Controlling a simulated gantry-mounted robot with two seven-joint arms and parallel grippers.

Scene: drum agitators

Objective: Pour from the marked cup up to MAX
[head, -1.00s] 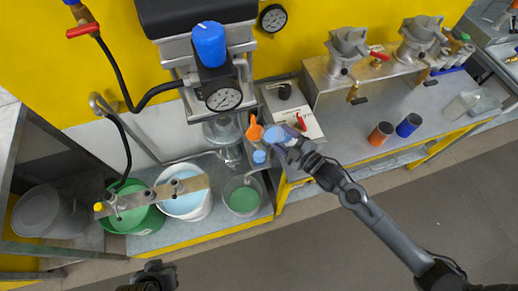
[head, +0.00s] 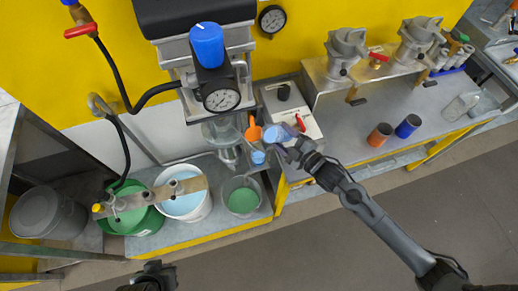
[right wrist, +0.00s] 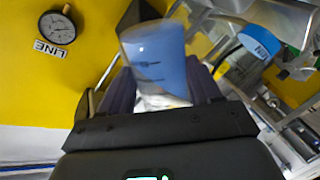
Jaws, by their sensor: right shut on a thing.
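In the head view my right gripper (head: 287,148) is over the metal bench edge, left of centre in the equipment row. It is shut on a translucent cup (head: 274,134) with light blue in it. In the right wrist view the cup (right wrist: 156,62) stands between the fingers, with small dark marks on its wall. I cannot read a MAX mark. A small container with blue in it (head: 258,157) is just below and left of the held cup. My left gripper (head: 155,274) shows partly at the bottom edge; its jaws are unclear.
An orange piece (head: 253,129) is just left of the held cup. A gauge with a blue knob (head: 208,44) hangs above left. Buckets (head: 185,205) and a clear pail (head: 241,195) stand lower left.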

